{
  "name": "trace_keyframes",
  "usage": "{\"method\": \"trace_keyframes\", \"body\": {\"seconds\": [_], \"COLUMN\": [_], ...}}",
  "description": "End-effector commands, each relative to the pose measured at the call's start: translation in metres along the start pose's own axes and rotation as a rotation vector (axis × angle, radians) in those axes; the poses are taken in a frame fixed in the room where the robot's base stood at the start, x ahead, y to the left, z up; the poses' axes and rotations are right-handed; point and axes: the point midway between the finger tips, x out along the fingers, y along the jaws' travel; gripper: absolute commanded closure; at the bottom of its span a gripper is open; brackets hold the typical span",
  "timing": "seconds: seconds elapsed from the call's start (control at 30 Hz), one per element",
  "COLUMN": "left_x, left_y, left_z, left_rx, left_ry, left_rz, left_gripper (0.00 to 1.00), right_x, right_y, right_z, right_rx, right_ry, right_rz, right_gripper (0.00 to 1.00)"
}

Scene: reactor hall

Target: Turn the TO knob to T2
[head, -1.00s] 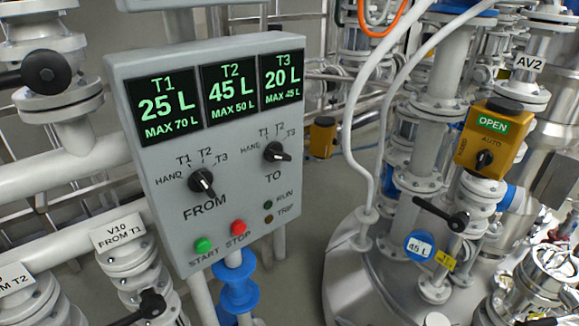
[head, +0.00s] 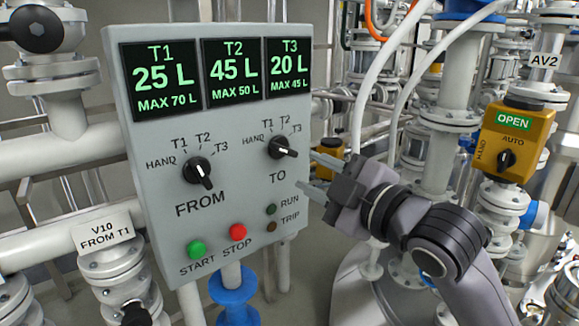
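The TO knob (head: 282,147) is a black rotary knob on the right of the grey control panel (head: 222,140). HAND, T1, T2 and T3 are printed around its upper side. My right gripper (head: 308,171) comes in from the lower right. Its two fingers are apart and empty, pointing at the panel just right of and slightly below the TO knob. I see no contact with the knob. My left gripper is not in view.
The FROM knob (head: 198,171) is left of the TO knob. The green START button (head: 197,249) and red STOP button (head: 237,232) are below. Displays top the panel. A yellow actuator box (head: 517,138) stands at the right. Pipes crowd both sides.

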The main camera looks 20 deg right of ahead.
Motion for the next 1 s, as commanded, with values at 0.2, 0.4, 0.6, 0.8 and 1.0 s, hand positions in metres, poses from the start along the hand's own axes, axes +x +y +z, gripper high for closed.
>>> {"method": "trace_keyframes", "body": {"seconds": [0.2, 0.4, 0.6, 0.8, 1.0], "left_x": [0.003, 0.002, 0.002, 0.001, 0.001], "left_y": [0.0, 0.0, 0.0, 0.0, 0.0], "left_z": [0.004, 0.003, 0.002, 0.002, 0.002], "left_rx": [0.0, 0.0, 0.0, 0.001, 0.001], "left_ry": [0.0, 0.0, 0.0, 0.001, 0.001], "left_rz": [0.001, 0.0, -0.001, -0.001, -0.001], "left_gripper": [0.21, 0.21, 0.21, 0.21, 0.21], "right_x": [-0.004, 0.016, 0.044, 0.061, 0.066], "right_y": [0.011, 0.011, 0.012, 0.012, 0.012], "right_z": [-0.011, -0.012, -0.013, -0.013, -0.012], "right_rx": [-0.064, -0.061, -0.061, -0.062, -0.063], "right_ry": [0.017, 0.018, 0.018, 0.018, 0.018], "right_rz": [0.018, 0.017, 0.017, 0.018, 0.017], "right_gripper": [0.62, 0.62, 0.62, 0.62, 0.62]}}
